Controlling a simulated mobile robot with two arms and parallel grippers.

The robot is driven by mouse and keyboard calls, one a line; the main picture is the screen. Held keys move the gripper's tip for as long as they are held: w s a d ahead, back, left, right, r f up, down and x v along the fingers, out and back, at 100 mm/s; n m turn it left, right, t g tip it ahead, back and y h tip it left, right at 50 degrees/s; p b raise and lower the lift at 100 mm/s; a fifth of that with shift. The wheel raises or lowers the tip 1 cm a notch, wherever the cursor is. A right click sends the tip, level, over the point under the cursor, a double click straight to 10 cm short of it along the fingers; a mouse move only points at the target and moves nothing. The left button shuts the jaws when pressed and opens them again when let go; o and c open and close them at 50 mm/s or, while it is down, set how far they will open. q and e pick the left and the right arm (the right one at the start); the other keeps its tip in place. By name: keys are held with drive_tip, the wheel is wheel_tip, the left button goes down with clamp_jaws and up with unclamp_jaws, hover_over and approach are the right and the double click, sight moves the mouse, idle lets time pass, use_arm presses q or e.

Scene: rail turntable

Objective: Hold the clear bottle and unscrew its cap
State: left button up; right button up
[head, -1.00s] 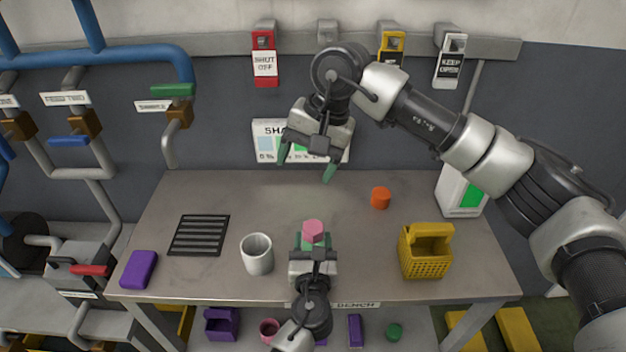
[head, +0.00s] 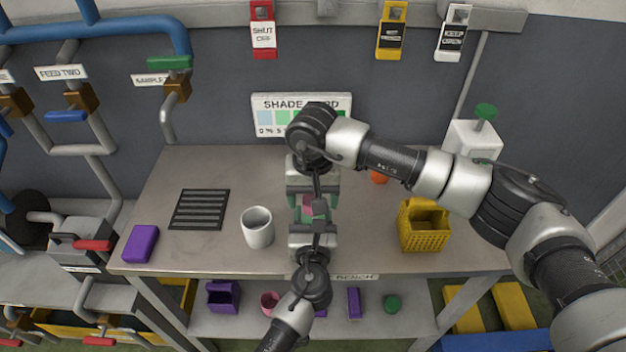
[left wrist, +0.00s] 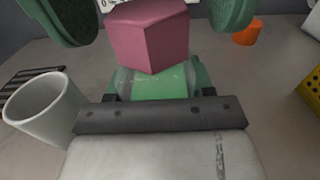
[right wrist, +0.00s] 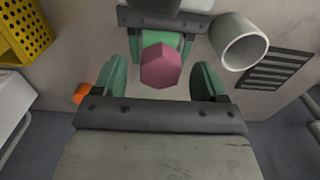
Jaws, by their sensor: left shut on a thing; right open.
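The pink faceted cap (head: 308,205) sits on top of the clear bottle; it also shows in the left wrist view (left wrist: 148,36). The bottle (left wrist: 158,82) looks greenish and is mostly hidden by my grippers. My left gripper (head: 310,218) is shut on the bottle body from the front and holds it upright. My right gripper (right wrist: 160,85) is open above the bottle, its green fingers on either side of the cap with a gap on each side. In the left wrist view the fingertips stand at the upper left and upper right of the cap.
A white cup (head: 257,228) stands close left of my left gripper. A black grate (head: 200,209) and purple block (head: 140,243) lie further left. A yellow basket (head: 423,228) stands right, with an orange piece (head: 379,177) behind. The white dispenser (head: 470,140) is at the back right.

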drive_tip(key=shift+f, duration=0.55)
drive_tip(key=c, duration=1)
drive_tip(key=n, duration=0.6)
drive_tip(key=shift+c, duration=0.2)
drive_tip(key=n, duration=0.6)
drive_tip(key=o, duration=1)
